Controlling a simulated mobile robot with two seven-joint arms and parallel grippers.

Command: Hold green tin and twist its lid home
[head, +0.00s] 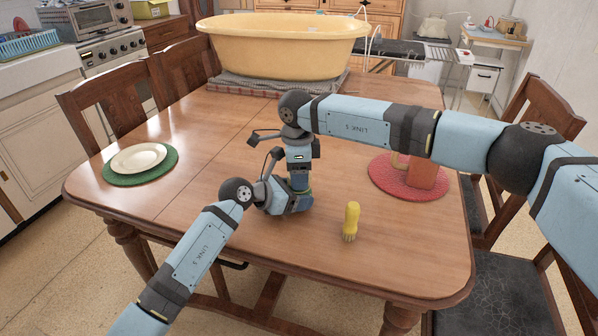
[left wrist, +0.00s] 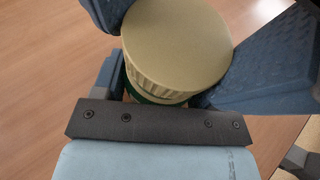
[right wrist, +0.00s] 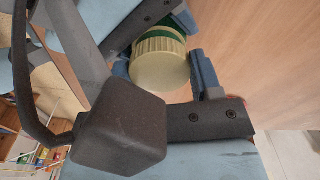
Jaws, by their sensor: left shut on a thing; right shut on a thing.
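The green tin (left wrist: 150,99) is mostly hidden between my two grippers near the middle of the table; a strip of its green wall shows below the lid in the left wrist view and beside it in the right wrist view (right wrist: 165,32). The cream lid (left wrist: 178,40) with a ribbed rim sits on top of the tin, and it also shows in the right wrist view (right wrist: 160,66). My left gripper (head: 293,197) is shut on the tin from the side. My right gripper (head: 299,182) comes from above and is shut on the lid. Whether the lid is fully seated cannot be told.
A yellow-handled brush (head: 351,220) stands right of the grippers. A red round mat (head: 384,187) holds a reddish block-like thing (head: 423,175), partly behind my right arm. A plate (head: 138,158) on a green mat lies left. A yellow tub (head: 285,50) stands behind. The table's front left is clear.

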